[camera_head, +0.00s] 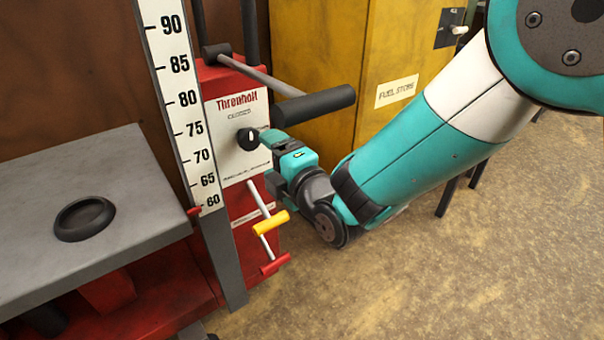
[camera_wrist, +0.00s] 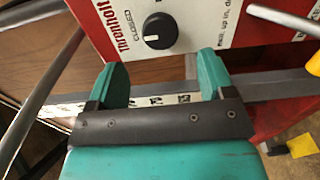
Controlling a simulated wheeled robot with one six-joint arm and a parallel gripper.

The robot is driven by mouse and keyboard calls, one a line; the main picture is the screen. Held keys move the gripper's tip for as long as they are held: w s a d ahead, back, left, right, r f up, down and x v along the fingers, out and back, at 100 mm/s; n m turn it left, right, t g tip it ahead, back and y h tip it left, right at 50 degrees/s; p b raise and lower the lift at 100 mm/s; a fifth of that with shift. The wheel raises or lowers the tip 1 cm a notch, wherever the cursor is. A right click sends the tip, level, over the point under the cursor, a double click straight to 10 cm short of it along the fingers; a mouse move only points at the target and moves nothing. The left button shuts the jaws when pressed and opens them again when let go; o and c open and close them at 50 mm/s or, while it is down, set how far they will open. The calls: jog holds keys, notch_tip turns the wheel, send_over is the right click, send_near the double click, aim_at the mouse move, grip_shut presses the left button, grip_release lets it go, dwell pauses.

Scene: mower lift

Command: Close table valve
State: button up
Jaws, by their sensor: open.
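The table valve is a round black knob (camera_head: 247,139) on the white Threnholt label plate (camera_head: 232,111) of the red lift. The wrist view shows the knob (camera_wrist: 160,30) with a short white mark pointing left, toward the side where CLOSED is printed. My gripper (camera_head: 268,137) is just in front of the knob. In the wrist view, my gripper (camera_wrist: 163,76) is open, with its teal fingers apart and nothing between them. The knob appears beyond the fingertips, between their lines, and seems untouched. The lower part of the label is partly hidden by my gripper in the head view.
A yellow-handled lever (camera_head: 270,222) and a red-handled lever (camera_head: 275,264) stick out below the knob. A black-gripped bar (camera_head: 316,104) juts out above my gripper. A scale post (camera_head: 183,104) and grey table (camera_head: 70,185) stand left. A yellow fuel cabinet (camera_head: 375,65) stands behind.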

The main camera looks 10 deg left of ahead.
jog(key=b+v, duration=0.4)
jog(key=v, duration=0.5)
